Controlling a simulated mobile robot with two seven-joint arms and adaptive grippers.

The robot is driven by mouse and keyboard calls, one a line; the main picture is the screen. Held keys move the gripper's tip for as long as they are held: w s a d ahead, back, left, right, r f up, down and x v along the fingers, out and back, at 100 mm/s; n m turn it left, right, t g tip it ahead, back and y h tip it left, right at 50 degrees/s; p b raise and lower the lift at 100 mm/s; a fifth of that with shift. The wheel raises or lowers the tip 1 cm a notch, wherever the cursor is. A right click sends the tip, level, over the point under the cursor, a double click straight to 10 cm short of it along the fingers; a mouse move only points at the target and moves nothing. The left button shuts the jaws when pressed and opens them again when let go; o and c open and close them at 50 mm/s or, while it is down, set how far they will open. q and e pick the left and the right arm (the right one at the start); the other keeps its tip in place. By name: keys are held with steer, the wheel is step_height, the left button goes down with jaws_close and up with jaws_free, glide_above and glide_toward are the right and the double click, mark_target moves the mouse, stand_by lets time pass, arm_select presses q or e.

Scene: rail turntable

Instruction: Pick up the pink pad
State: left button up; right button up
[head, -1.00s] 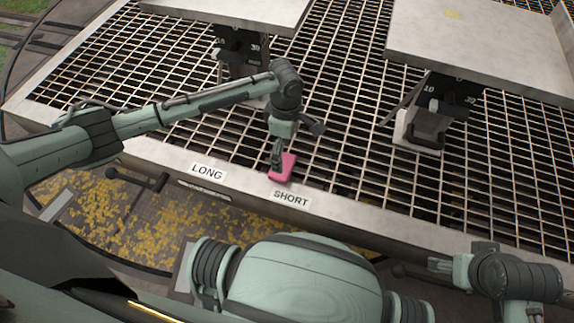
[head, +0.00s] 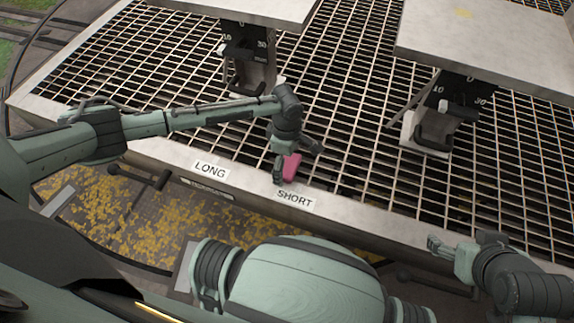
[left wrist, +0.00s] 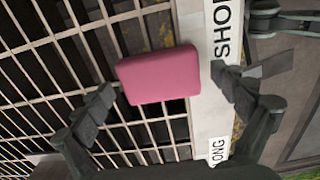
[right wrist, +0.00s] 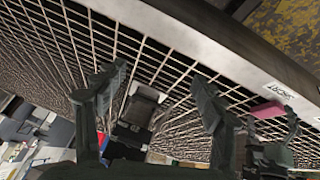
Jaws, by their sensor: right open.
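The pink pad (head: 292,166) is a small rounded block at the front edge of the grating, close to the SHORT label. My left gripper (head: 279,174) is beside it and partly covers it in the head view. In the left wrist view the pad (left wrist: 160,76) shows whole, between the two spread fingers (left wrist: 164,84), with a gap at each side; I cannot tell the height between them. My right gripper (head: 437,243) is open and empty at the lower right. The pad also shows in the right wrist view (right wrist: 268,110), past the right gripper's finger.
LONG (head: 210,170) and SHORT (head: 295,198) labels sit on the pale front ledge. Two pale panels (head: 490,45) on dark scaled brackets stand over the grating (head: 340,110) at the back. A handle (head: 435,137) juts from the right bracket. Grating around the pad is clear.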

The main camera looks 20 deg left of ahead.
mark_target(287, 164)
arm_select(q)
steer(key=c, duration=0.9)
steer(key=shift+c, duration=0.2)
steer(key=shift+r, duration=0.2)
step_height(287, 164, up, 4)
steer(key=shift+r+p, duration=0.1)
steer(key=shift+p, duration=0.6)
arm_select(e)
steer(key=s+d+g+h, duration=0.1)
steer(key=s+d+g, duration=0.15)
steer(key=s, duration=0.25)
arm_select(q)
steer(key=s+a+r+p, duration=0.1)
steer(key=s+a+r, duration=0.2)
steer(key=a+r, duration=0.3)
steer(key=a, duration=0.5)
steer(key=shift+a+r+p, duration=0.15)
steer(key=shift+r+p, duration=0.05)
steer(key=shift+p, duration=0.15)
arm_select(e)
steer(key=a+x, duration=0.1)
steer(key=x, duration=0.5)
steer(key=shift+w+f, duration=0.2)
steer(key=shift+w, duration=0.05)
steer(key=shift+d, duration=0.15)
arm_select(q)
steer(key=o, duration=0.4)
steer(key=shift+c, duration=1.3)
